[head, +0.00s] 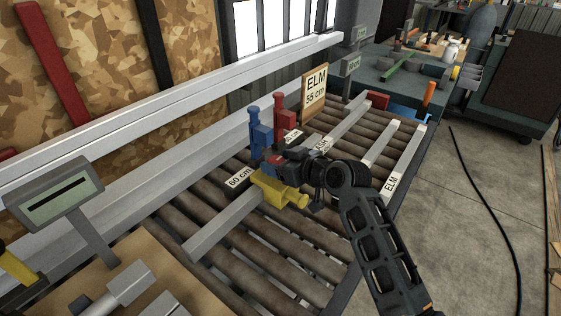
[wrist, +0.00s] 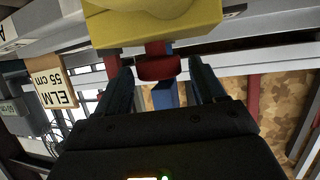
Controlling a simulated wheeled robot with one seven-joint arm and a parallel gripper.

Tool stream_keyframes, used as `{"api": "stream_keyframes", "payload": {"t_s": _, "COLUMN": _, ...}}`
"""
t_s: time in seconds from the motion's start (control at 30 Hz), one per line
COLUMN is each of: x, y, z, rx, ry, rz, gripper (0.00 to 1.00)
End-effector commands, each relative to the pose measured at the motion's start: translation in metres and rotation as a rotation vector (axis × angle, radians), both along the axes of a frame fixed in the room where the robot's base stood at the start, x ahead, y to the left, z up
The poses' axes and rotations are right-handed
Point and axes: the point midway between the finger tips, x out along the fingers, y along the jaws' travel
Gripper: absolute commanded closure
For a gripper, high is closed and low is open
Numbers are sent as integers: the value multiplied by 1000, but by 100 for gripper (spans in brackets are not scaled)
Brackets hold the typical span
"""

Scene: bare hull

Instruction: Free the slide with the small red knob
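A yellow slide (head: 277,191) sits on a long grey bar across the rollers; its block also fills the top of the wrist view (wrist: 150,22). A small red knob (wrist: 158,66) on a short red stem sticks out of the yellow block towards my gripper. My gripper (head: 276,166) is beside the slide; its two fingers (wrist: 155,72) are open, one on each side of the knob, with a gap visible on both sides. In the head view my gripper largely hides the knob. A blue slide (head: 261,132) and a red slide (head: 283,116) stand just behind.
A black "60 cm" label block (head: 238,178) and an "ELM 55 cm" sign (head: 315,90) stand close by. More grey bars (head: 402,165) lie on the roller table to the right. A grey display (head: 55,198) stands at left.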

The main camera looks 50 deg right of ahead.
Motion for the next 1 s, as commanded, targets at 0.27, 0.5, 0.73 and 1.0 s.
{"api": "stream_keyframes", "payload": {"t_s": 0.27, "x": 0, "y": 0, "z": 0, "rx": 0, "ry": 0, "rz": 0, "gripper": 58}}
{"api": "stream_keyframes", "payload": {"t_s": 0.5, "x": 0, "y": 0, "z": 0, "rx": 0, "ry": 0, "rz": 0, "gripper": 80}}
{"api": "stream_keyframes", "payload": {"t_s": 0.73, "x": 0, "y": -1, "z": -1, "rx": 1, "ry": 0, "rz": 17, "gripper": 80}}
{"api": "stream_keyframes", "payload": {"t_s": 1.0, "x": 0, "y": -4, "z": -3, "rx": 0, "ry": -4, "rz": 145, "gripper": 80}}
